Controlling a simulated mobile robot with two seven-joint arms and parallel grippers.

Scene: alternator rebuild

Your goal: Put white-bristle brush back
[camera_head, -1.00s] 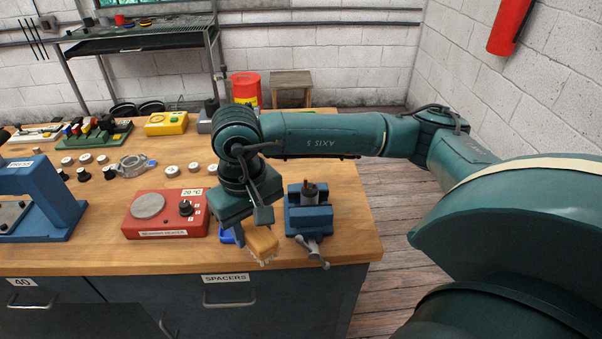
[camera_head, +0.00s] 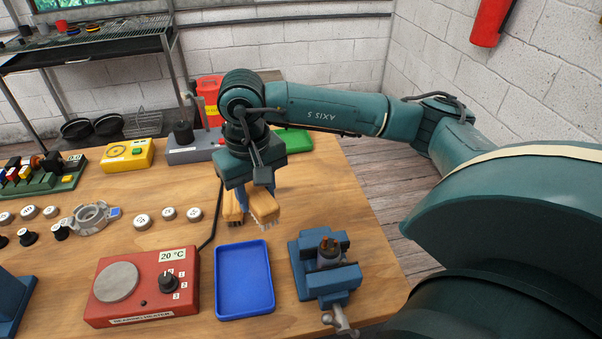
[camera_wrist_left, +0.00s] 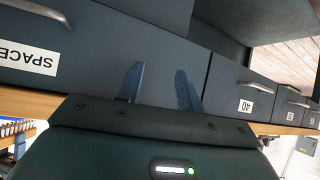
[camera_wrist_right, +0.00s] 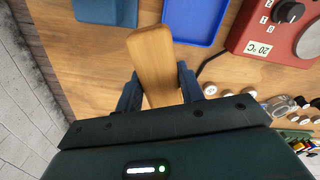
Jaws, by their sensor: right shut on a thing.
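The white-bristle brush (camera_head: 264,205) has a tan wooden back and pale bristles pointing down. My right gripper (camera_head: 246,204) is shut on it, over the wooden bench behind the blue tray. In the right wrist view the brush's wooden back (camera_wrist_right: 153,58) sits between the two blue fingers (camera_wrist_right: 158,88); its bristles are hidden there. A second tan brush (camera_head: 231,206) with dark bristles shows just left of the held one, partly hidden by the gripper. My left gripper (camera_wrist_left: 160,88) is open and empty, facing the grey drawer fronts; it is outside the head view.
An empty blue tray (camera_head: 244,280) lies between the red bearing heater (camera_head: 140,287) and the blue vise (camera_head: 325,268). Behind stand a grey stand (camera_head: 192,145) and a green item (camera_head: 292,141). Several small knobs lie to the left. Bench right of the brushes is clear.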

